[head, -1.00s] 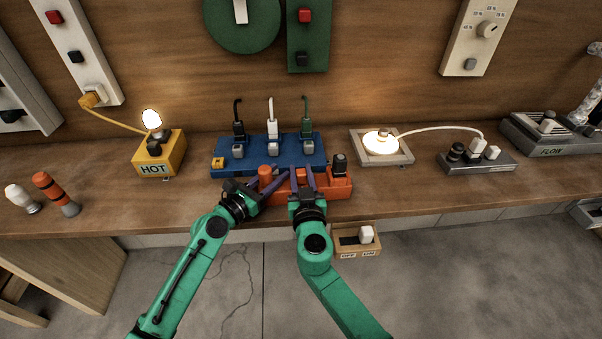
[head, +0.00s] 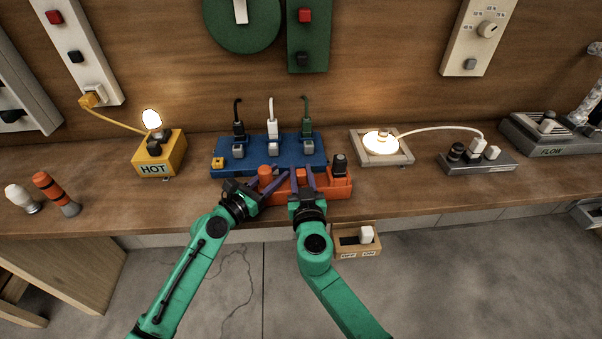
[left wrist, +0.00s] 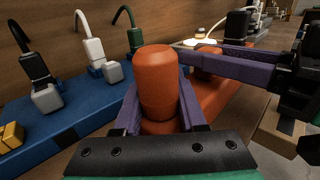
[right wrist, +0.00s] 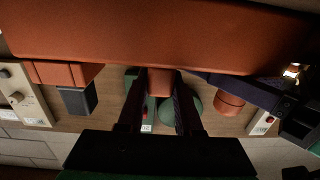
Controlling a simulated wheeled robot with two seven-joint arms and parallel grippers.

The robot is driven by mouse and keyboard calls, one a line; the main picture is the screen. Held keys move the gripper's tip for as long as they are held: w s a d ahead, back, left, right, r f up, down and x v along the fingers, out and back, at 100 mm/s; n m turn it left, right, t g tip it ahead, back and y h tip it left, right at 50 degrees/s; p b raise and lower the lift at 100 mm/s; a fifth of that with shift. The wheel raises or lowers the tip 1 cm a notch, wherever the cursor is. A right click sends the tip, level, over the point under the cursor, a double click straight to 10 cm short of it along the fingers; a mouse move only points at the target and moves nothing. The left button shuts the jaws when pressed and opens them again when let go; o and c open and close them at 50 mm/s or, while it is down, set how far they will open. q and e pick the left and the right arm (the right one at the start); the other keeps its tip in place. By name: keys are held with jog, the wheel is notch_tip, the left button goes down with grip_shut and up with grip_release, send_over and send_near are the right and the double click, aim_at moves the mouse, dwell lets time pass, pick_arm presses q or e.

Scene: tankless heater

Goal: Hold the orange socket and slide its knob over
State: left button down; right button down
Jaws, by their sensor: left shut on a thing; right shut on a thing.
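The orange socket (head: 338,187) lies along the front of the bench. An upright orange post (head: 265,171) stands at its left end. My left gripper (head: 270,182) is shut around this post, which shows between its purple fingers in the left wrist view (left wrist: 157,82). My right gripper (head: 302,175) is shut on the socket's small orange knob, seen between its dark fingers in the right wrist view (right wrist: 160,82). A dark plug (head: 339,163) stands at the socket's right end. My fingers hide part of the socket's middle.
A blue socket strip (head: 225,159) with several plugs stands right behind. A yellow HOT box (head: 159,155) is to the left. A lit round lamp (head: 381,143) is to the right. Bare bench lies on either side.

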dwell(0.4)
jog(key=shift+d, duration=1.85)
jog(key=c, duration=0.8)
grip_release()
jog(key=shift+c, duration=0.2)
jog(key=s, duration=1.2)
jog(key=shift+d, duration=0.15)
